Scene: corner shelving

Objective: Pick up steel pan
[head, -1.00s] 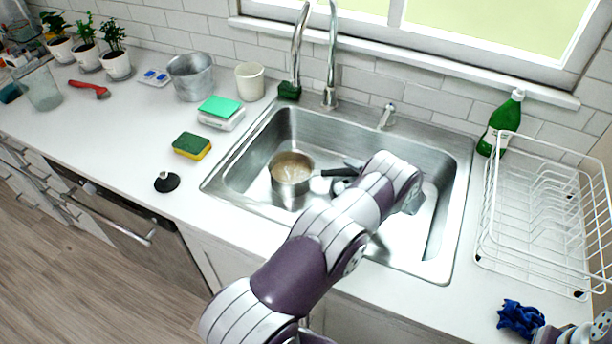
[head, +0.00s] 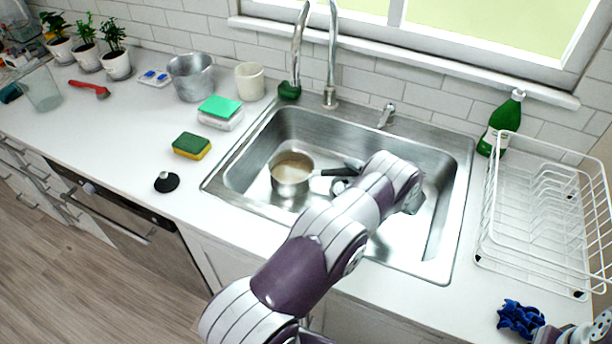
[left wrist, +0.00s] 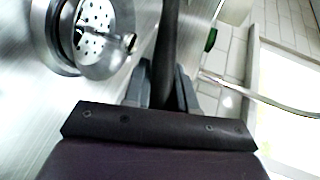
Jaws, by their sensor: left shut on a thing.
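The steel pan (head: 291,178) is in the left part of the sink, upright, with its handle pointing right. Its inside looks brownish. My left gripper (head: 345,172) reaches over the sink's front edge and is shut on the pan's handle; my forearm partly hides the gripper. In the left wrist view the dark handle (left wrist: 168,35) runs up between the two fingers (left wrist: 165,88). The pan's bowl is not seen there. I cannot tell whether the pan touches the sink floor.
The sink (head: 240,150) has walls all around, a tall faucet (head: 331,70) behind, and a drain strainer (left wrist: 92,45). A white dish rack (head: 490,215) and green bottle (head: 500,125) stand right. A sponge (head: 192,146) and black stopper (head: 167,182) lie left.

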